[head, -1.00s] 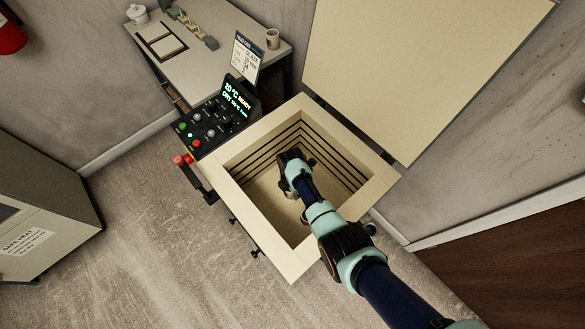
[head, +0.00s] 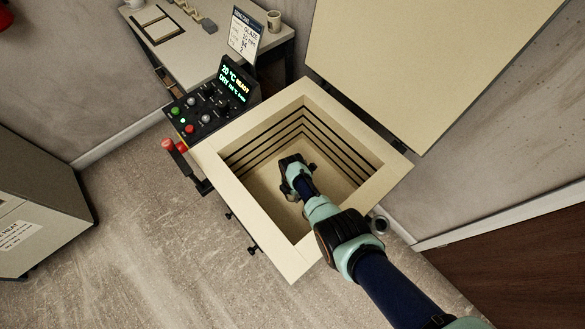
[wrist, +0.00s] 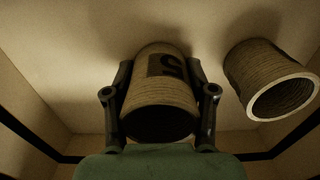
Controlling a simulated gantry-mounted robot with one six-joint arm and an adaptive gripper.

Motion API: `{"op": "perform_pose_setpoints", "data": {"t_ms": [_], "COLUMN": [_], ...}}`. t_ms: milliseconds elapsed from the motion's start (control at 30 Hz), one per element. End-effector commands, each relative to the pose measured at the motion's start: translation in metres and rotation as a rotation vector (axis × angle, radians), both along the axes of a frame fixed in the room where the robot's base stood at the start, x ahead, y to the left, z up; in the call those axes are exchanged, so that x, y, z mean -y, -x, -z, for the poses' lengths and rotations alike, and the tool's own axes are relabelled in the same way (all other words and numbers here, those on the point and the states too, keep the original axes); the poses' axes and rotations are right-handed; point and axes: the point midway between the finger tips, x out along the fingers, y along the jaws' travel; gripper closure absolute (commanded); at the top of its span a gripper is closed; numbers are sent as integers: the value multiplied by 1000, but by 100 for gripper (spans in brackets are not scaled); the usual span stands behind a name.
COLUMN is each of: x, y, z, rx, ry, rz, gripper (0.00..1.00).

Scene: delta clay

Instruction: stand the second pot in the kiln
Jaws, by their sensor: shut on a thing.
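A ribbed tan pot (wrist: 160,92) with a dark marking stands between the fingers of my gripper (wrist: 160,76) in the wrist view. My gripper is shut on it, one finger on each side. The pot's dark round opening faces the wrist camera. Another ribbed pot (wrist: 265,80) with a pale rim is to the right of it, apart from it, on the kiln floor. The kiln (head: 240,195) is open in the head view, and my arm reaches down inside. My wrist hides the held pot there. I cannot tell whether the held pot's base touches the floor.
The kiln's raised lid (head: 415,60) leans at the back right. A control panel (head: 205,110) with a lit display is at its left. The grooved inner walls (wrist: 40,140) surround my gripper. A table (head: 200,45) with a cup (head: 273,20) stands behind.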

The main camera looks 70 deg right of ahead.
Motion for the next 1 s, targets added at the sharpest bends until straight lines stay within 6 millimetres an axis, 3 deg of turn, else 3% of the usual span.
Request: {"op": "perform_pose_setpoints", "data": {"t_ms": [67,100,267,633,1000], "x": [0,0,0,0,0], "y": [0,0,0,0,0], "z": [4,4,3,-5,-94], "rx": [0,0,-1,0,1], "ry": [0,0,-1,0,2], "rz": [0,0,0,0,0], "gripper": [82,43,18,18,18]}}
